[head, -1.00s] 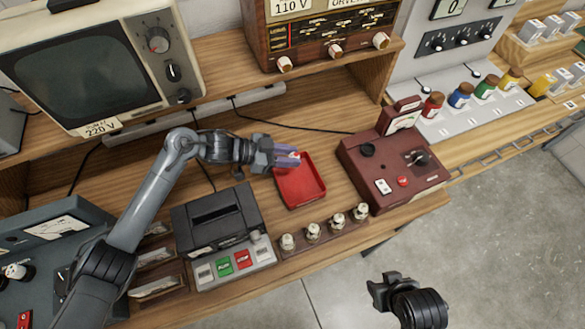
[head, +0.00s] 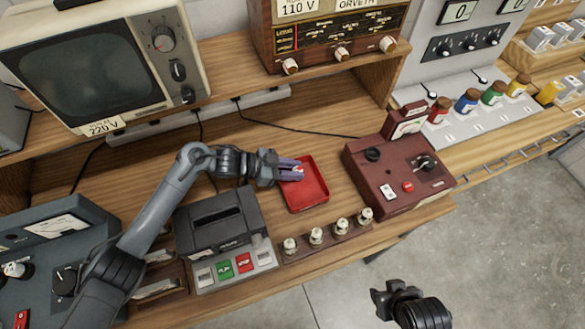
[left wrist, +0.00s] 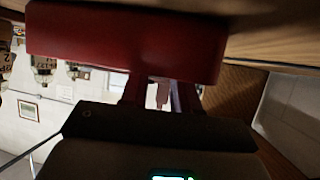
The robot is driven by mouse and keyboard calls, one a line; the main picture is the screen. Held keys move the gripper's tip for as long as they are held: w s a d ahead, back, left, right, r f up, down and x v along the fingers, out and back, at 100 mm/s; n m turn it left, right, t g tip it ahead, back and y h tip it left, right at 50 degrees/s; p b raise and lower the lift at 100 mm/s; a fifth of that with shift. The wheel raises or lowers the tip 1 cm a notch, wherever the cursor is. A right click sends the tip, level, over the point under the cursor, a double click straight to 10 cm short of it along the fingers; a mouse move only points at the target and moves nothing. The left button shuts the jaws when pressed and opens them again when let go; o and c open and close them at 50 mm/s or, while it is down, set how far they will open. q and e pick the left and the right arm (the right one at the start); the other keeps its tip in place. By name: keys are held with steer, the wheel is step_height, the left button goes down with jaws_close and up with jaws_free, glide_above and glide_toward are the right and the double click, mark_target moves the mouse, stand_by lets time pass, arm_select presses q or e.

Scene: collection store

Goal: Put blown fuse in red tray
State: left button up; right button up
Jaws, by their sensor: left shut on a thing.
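The red tray (head: 306,192) lies on the wooden bench in the middle of the head view. My left gripper (head: 292,171) is at the tray's upper left part, with its purple-grey fingers reaching over the rim. It is shut on a small whitish piece, the fuse (head: 299,169), mostly hidden by the fingers. In the left wrist view the tray's red side (left wrist: 125,42) fills the top, close to the fingers, and a dim pinkish piece shows between them. I cannot tell whether the fuse touches the tray. My right gripper (head: 392,293) hangs over the floor at lower right, apart from the bench.
A row of several white-topped fuses in a holder (head: 327,241) stands in front of the tray. A maroon tester box (head: 395,175) is to the right, and a dark cassette unit (head: 218,221) to the left. A shelf with a television (head: 90,65) and radio (head: 330,35) runs behind.

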arm_select(q)
steer(key=o, duration=1)
steer(key=shift+f, duration=0.1)
steer(key=shift+o, duration=0.2)
steer(key=shift+r, duration=0.2)
steer(key=p+v, duration=0.1)
steer(key=v, duration=1.1)
steer(key=shift+p, duration=0.3)
